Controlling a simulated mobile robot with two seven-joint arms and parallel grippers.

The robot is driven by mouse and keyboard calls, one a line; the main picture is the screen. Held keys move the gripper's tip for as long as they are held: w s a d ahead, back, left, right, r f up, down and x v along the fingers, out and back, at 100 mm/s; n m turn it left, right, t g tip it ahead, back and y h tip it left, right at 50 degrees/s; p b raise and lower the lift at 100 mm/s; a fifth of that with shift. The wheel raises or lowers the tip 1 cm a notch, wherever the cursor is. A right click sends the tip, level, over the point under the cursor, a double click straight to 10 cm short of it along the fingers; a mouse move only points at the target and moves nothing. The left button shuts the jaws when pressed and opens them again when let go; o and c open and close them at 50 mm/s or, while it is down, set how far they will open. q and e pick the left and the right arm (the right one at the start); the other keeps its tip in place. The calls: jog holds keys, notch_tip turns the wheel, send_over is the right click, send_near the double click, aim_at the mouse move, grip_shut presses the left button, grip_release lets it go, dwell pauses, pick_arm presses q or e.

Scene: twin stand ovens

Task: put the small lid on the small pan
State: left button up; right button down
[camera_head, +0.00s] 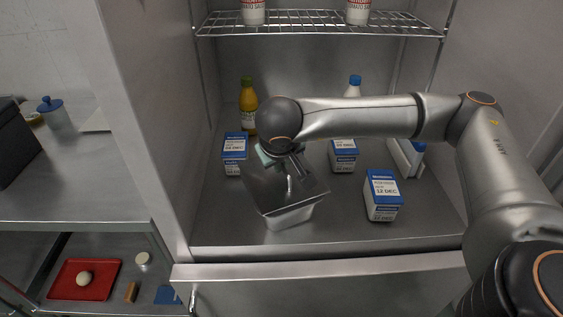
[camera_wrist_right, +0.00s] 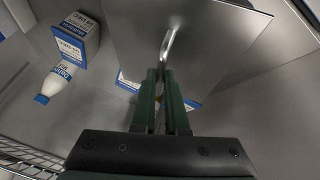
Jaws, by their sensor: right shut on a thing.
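The small lid (camera_head: 270,192) is a flat grey metal plate with a raised loop handle. My right gripper (camera_head: 284,166) is above it, shut on the handle. The wrist view shows the lid (camera_wrist_right: 205,50) with its handle between the fingertips (camera_wrist_right: 164,72). The small pan (camera_head: 291,217) is a pale, tapered container on the cabinet floor, directly below the lid. The lid looks tilted and covers most of the pan's opening. Whether the lid touches the rim all round cannot be told. My left gripper is not in view.
Blue-and-white cartons stand left (camera_head: 234,160), behind (camera_head: 343,156) and right (camera_head: 383,196) of the pan. A yellow bottle (camera_head: 248,108) stands at the back. A wire shelf (camera_head: 320,29) is above. The floor in front is clear. A red tray (camera_head: 66,283) lies low at the left.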

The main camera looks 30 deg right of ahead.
dwell(0.3)
dwell(0.7)
jog(key=shift+b, duration=0.3)
dwell(0.4)
jog(key=shift+f+b, duration=0.5)
jog(key=shift+b, duration=0.2)
dwell(0.7)
dwell(0.3)
jog(key=c, duration=0.9)
grip_release()
jog(key=shift+o, duration=0.2)
